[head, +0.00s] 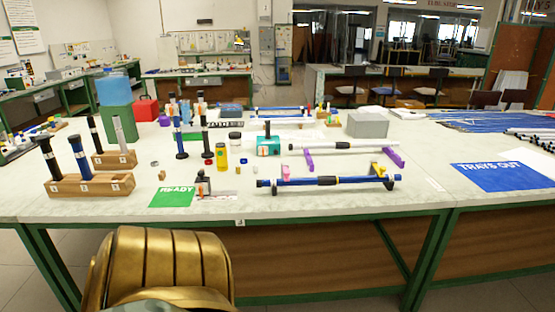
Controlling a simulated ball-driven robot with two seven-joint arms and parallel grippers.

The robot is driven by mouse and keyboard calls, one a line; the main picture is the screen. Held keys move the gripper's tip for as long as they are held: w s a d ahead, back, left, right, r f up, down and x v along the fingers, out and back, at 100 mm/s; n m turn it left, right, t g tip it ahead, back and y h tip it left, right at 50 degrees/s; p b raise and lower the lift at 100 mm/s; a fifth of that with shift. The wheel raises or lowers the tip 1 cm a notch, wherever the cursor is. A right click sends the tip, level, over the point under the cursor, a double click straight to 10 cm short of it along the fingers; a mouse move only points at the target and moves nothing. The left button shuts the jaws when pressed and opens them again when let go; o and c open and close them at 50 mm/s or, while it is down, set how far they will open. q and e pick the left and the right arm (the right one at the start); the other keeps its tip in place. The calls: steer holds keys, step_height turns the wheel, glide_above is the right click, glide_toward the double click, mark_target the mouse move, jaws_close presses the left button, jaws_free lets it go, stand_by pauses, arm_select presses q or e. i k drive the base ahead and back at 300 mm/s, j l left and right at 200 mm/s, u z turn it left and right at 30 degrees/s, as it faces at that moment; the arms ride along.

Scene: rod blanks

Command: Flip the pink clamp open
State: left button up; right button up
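A small pink clamp (286,172) is on the white table, at the left part of a blue rod (345,181) with black and white bands. It is too small to tell whether the clamp is open or shut. A yellow clamp (377,168) is near the rod's right end, with a pink piece beside it. Neither of my grippers is in view. A gold, ribbed part of my own body fills the bottom left, in front of the table edge.
Behind the blue rod, a silver rod (345,147) lies by purple supports (395,156). A green READY card (172,197), a small dark device (203,184) and a yellow cylinder (221,157) stand left. Wooden racks (92,187) hold upright rods. The table right of the blue rod is clear up to a blue sign (497,177).

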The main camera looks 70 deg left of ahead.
mark_target(286, 172)
steer(key=u, duration=1.75)
